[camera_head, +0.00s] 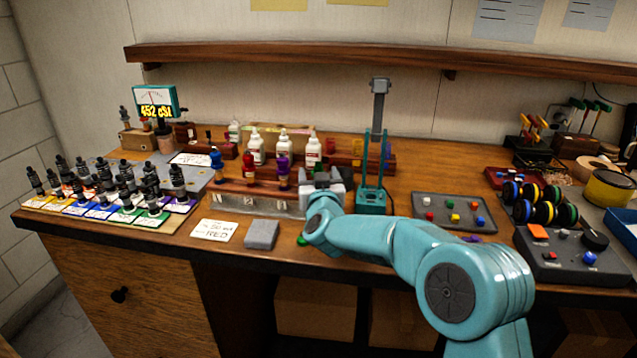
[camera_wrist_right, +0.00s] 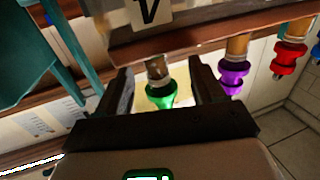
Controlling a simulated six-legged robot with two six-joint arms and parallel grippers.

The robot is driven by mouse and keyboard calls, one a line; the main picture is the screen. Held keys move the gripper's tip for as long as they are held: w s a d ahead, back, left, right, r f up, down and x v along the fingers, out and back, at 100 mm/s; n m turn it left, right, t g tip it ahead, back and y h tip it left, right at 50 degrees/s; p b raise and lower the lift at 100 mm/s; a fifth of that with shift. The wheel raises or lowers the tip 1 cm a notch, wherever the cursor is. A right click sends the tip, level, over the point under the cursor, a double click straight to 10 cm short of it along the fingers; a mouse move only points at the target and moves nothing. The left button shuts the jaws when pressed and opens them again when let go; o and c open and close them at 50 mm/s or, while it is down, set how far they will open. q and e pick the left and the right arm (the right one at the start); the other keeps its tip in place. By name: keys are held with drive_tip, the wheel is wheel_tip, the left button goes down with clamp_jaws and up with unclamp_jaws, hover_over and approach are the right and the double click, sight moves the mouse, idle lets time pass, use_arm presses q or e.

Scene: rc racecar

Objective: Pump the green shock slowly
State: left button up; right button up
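The green shock (camera_wrist_right: 160,97) shows in the right wrist view, its green top between the two dark fingers of my right gripper (camera_wrist_right: 162,78). The fingers are spread, with a gap visible on each side of the shock, so they do not appear to grip it. In the head view my right gripper (camera_head: 325,183) is at the right end of the numbered rack (camera_head: 262,204) and the green shock is hidden there. Purple (camera_head: 283,172), red (camera_head: 249,166) and blue (camera_head: 216,158) shocks stand in the rack to the left. My left gripper is out of view.
A teal stand (camera_head: 371,200) rises close to the right of my right gripper. White-capped bottles (camera_head: 256,148) stand behind the rack. A grey block (camera_head: 261,235) and a card reading RED (camera_head: 214,230) lie in front. A tray of coloured pieces (camera_head: 453,213) lies right.

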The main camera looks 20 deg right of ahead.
drive_tip(key=b+v, duration=0.1)
drive_tip(key=v, duration=1.5)
drive_tip(key=shift+b, duration=0.3)
drive_tip(key=shift+s+a+f, duration=0.1)
drive_tip(key=shift+s, duration=0.1)
